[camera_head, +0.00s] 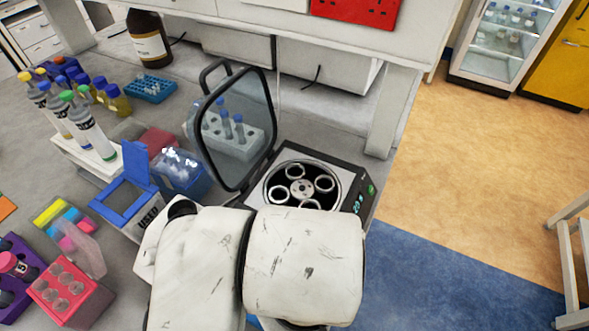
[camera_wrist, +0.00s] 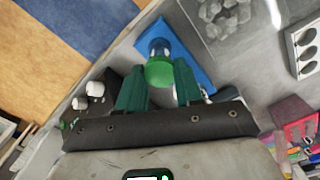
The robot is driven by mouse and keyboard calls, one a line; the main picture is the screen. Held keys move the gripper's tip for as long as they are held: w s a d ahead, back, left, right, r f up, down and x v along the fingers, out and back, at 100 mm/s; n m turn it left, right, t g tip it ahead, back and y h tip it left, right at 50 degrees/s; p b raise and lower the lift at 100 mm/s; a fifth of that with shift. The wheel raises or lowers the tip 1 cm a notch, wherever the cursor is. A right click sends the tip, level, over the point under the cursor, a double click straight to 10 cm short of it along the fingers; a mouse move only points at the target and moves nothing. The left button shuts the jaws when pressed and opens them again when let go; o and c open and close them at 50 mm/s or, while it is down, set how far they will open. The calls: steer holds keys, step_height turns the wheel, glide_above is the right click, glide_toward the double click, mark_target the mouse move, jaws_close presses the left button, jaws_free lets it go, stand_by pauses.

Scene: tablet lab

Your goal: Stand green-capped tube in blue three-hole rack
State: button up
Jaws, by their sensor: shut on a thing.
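In the wrist view, my gripper (camera_wrist: 160,72) has its two dark green fingers on either side of a tube's green cap (camera_wrist: 159,74) and is shut on it. The tube's body points away from the camera and is mostly hidden behind the cap. A flat blue piece, which looks like the blue rack (camera_wrist: 188,55), lies beyond the cap. In the head view, my white arm hides the gripper and the held tube.
An open centrifuge (camera_head: 346,205) with a raised clear lid stands just beyond my arm. An open blue box (camera_head: 120,201), a red rack (camera_head: 75,299) and a white rack (camera_head: 98,171) of capped tubes stand on the left. A brown bottle (camera_head: 149,40) stands at the back.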

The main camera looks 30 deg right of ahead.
steer(key=shift+f, duration=0.2)
steer(key=shift+f+b, duration=0.35)
steer(key=shift+b, duration=0.1)
steer(key=shift+f, duration=0.2)
steer(key=o, duration=0.9)
step_height(320, 180, up, 11)
steer(key=shift+f+p, duration=0.1)
steer(key=shift+p, duration=0.65)
